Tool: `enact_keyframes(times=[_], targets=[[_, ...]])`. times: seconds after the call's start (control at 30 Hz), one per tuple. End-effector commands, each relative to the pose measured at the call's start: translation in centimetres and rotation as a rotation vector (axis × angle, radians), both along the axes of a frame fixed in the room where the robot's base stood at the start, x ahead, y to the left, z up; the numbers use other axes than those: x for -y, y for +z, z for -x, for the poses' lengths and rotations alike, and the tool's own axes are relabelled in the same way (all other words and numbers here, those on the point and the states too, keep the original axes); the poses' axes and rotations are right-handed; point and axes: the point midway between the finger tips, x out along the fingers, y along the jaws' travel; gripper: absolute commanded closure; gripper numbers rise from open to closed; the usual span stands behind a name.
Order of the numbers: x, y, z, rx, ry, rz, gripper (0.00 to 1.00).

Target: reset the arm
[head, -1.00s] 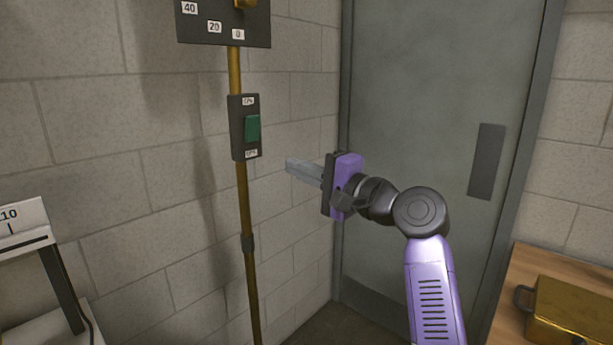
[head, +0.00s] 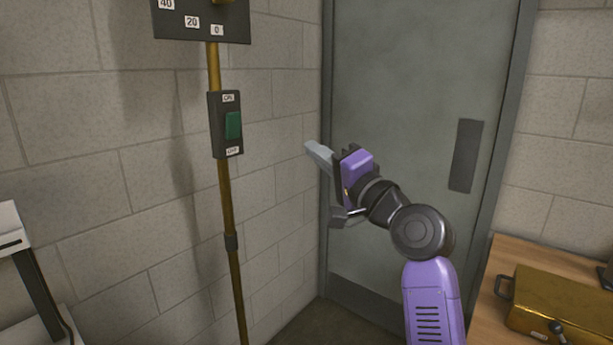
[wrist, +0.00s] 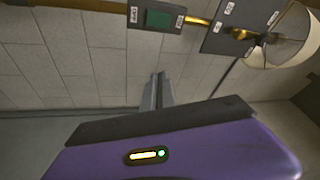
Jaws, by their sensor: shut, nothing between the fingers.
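My gripper (head: 314,150) is in front of the wall and the left edge of the grey door, at the end of my purple and black arm. Its grey fingers are closed together and hold nothing; they also show shut in the wrist view (wrist: 158,90). The fingers are apart from the green rocker switch (head: 232,125) on the wall to their left. The switch also shows near the top of the wrist view (wrist: 158,18).
A dark dial panel (head: 203,22) sits above the switch on a brass pipe (head: 229,205). The grey door (head: 410,100) is shut. A brass box (head: 560,300) stands on a wooden table at right. A lampshade (wrist: 290,38) shows in the wrist view.

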Motion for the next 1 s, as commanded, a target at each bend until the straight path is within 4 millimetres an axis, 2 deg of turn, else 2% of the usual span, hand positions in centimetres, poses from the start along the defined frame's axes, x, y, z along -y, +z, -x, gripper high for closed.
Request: enact_keyframes(times=[0.03,0.17,0.37,0.57,0.7,1.0], targets=[[0.9,-1.4,0.3,0.023,-0.049,0.024,1.00],[3.4,-4.6,1.2,0.086,-0.174,0.099,1.00],[7.5,-11.5,4.6,0.157,-0.368,0.250,1.00],[11.2,-18.0,10.1,0.209,-0.530,0.428,1.00],[13.2,-21.8,14.7,0.232,-0.613,0.552,1.00],[16.3,-27.7,25.5,0.261,-0.722,0.813,1.00]])
